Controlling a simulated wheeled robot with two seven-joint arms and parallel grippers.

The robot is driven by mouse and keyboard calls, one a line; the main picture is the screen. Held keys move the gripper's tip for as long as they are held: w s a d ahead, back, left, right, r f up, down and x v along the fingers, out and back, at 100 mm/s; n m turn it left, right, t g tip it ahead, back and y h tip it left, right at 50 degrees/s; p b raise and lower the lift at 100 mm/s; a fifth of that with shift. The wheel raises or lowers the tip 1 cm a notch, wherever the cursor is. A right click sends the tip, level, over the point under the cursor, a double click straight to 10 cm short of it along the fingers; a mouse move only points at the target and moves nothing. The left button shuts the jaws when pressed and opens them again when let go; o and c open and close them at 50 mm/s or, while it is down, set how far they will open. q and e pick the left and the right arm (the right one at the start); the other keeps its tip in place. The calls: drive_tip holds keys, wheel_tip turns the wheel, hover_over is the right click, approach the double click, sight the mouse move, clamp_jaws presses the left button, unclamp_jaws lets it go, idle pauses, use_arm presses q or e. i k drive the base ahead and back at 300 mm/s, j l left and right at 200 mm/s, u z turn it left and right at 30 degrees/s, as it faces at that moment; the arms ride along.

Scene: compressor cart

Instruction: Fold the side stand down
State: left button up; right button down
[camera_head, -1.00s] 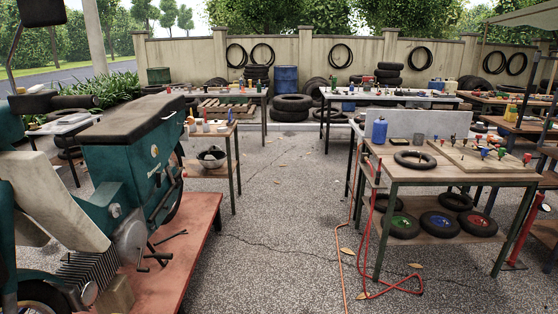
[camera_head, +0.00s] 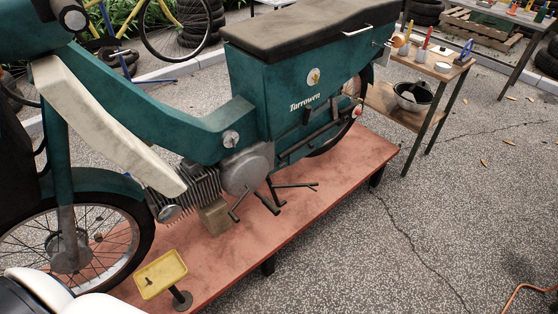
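A teal moped (camera_head: 265,100) with a black seat stands upright on a low red platform (camera_head: 330,180). Its front wheel is at the left and its rear wheel at the right. Several dark metal bars (camera_head: 268,197) show low on its near side, behind the round engine cover (camera_head: 247,170). They include pedal-like pieces and a bar reaching right, just above the platform. I cannot tell for sure which of them is the side stand or how far it is folded. Neither of my grippers is in view.
A wooden block (camera_head: 213,217) sits under the engine. A yellow tray (camera_head: 162,272) on a short post stands at the platform's near edge. The paved floor (camera_head: 370,255) right of the platform is mostly clear.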

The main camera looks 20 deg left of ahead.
sight(309, 185)
drive_tip(key=i+l+u, duration=0.65)
drive_tip(key=l+u, duration=0.15)
drive_tip(key=i+l+u, duration=0.25)
drive_tip(key=l, duration=0.2)
drive_tip(key=l+u, duration=0.25)
drive_tip(key=l, duration=0.15)
drive_tip(key=i+l+u, duration=0.1)
drive_tip(key=l+u, duration=0.15)
drive_tip(key=l, duration=0.2)
drive_tip(key=i+l, duration=0.1)
drive_tip(key=i, duration=0.3)
